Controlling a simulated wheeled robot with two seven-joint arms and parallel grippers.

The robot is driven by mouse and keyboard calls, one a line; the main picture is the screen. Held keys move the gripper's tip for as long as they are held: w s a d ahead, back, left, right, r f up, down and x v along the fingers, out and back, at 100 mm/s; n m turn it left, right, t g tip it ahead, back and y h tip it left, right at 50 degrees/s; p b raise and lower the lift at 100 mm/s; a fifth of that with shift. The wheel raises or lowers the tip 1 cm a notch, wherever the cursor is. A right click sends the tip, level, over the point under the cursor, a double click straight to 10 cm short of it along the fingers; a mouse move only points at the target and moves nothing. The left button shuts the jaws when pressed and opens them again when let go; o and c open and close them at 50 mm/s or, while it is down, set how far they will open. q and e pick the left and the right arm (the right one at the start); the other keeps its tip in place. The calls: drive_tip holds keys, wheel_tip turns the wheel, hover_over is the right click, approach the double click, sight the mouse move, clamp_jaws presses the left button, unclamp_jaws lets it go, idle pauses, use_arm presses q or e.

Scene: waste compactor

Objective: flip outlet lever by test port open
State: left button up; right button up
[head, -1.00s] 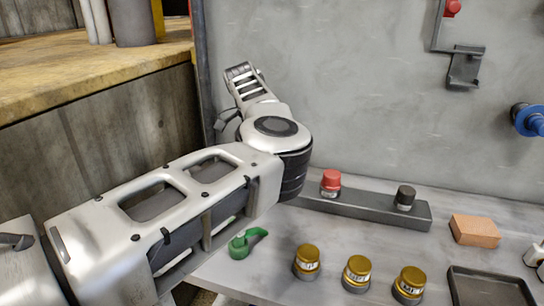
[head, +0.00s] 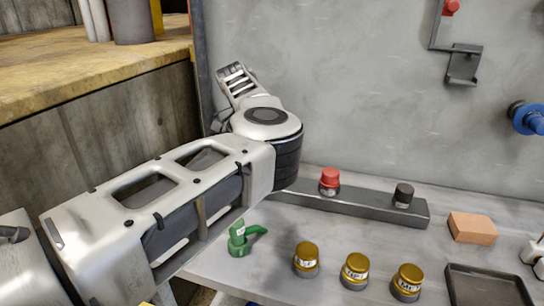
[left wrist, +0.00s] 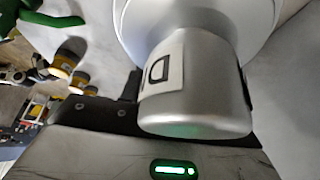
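No part in view can be surely told as the outlet lever or the test port. A green piece with a handle sticking out to the right (head: 238,243) stands at the bench's left front edge, just below my left arm, partly covered by it. A green shape also shows at the top left of the left wrist view (left wrist: 30,17). A blue round fitting (head: 528,118) sticks out of the grey wall at the far right. My left arm crosses the head view's left half. I cannot make out its gripper fingers in either view.
On the bench stand several gold-capped jars (head: 356,268), a red-capped jar (head: 329,180) and a dark-capped one (head: 403,195) on a grey rail (head: 365,207). A brick-coloured block (head: 473,228) and dark tray (head: 490,282) lie right. A bracket (head: 464,66) hangs on the wall.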

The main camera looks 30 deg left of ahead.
use_arm(q)
drive_tip(key=p+v, duration=0.1)
drive_tip(key=v, duration=1.4)
drive_tip(key=shift+r, duration=0.1)
drive_tip(key=shift+s+a+r, duration=0.1)
drive_tip(key=shift+a+r, duration=0.15)
drive_tip(key=shift+r, duration=0.1)
use_arm(e)
drive_tip(key=shift+s+r, duration=0.1)
drive_tip(key=shift+r, duration=0.1)
drive_tip(key=shift+f, duration=0.15)
drive_tip(key=shift+d+r, duration=0.1)
drive_tip(key=shift+r, duration=0.1)
